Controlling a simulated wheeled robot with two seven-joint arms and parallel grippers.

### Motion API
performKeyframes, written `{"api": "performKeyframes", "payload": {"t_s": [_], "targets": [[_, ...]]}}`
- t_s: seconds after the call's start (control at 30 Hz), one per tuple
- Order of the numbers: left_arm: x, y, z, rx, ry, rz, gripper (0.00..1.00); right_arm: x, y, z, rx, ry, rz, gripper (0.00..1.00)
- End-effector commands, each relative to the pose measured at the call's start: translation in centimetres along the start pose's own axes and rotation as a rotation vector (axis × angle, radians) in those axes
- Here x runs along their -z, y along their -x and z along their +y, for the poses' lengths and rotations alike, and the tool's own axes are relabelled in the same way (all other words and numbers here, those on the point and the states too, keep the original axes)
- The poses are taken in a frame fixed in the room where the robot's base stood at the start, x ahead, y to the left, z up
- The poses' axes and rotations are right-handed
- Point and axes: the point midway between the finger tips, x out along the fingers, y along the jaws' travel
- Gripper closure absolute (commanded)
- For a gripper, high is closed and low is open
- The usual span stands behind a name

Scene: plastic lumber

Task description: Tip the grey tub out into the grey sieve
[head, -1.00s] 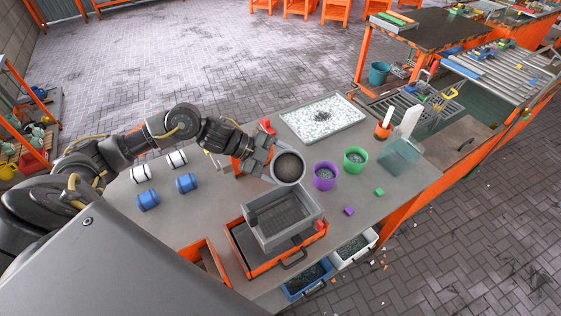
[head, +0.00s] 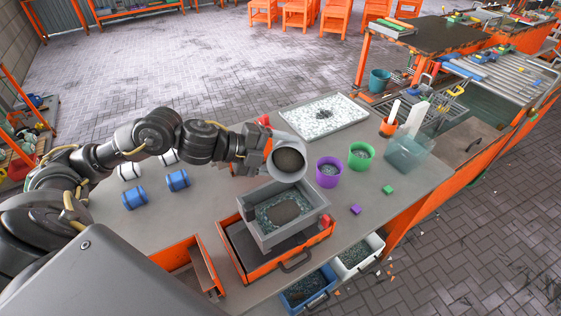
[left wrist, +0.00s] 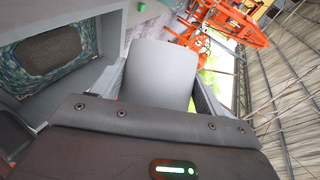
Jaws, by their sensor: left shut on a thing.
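My left gripper (head: 260,150) is shut on the grey tub (head: 302,150). The tub is held tilted above the back of the sieve, its round mouth facing the camera and dark material inside. In the left wrist view the tub's smooth grey side (left wrist: 160,75) shows beyond the gripper. The grey sieve (head: 298,231) is a rectangular box over the orange-framed stand on the table. Blue-green flakes lie in it around a dark brown patch, which also shows in the left wrist view (left wrist: 48,52). My right gripper is out of view.
A purple tub (head: 328,180) and a green tub (head: 361,160) stand right of the grey tub. A white tray of flakes (head: 293,116) lies behind. Blue and white rollers (head: 134,198) lie on the left. Blue and white bins (head: 306,288) are below the table's front edge.

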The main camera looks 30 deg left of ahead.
Motion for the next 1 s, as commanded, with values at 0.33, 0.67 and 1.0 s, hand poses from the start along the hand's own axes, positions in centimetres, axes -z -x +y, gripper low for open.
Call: {"api": "performKeyframes", "payload": {"t_s": [0.33,0.67,1.0], "targets": [[0.5,0.0,0.6,0.084,-0.151,-0.05,0.53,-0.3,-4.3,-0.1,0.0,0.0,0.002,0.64],[1.0,0.4,0.6,0.153,-0.278,-0.093,0.53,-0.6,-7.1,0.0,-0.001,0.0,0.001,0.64],[2.5,1.2,0.3,0.262,-0.469,-0.157,0.53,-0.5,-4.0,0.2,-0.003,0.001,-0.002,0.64]]}}
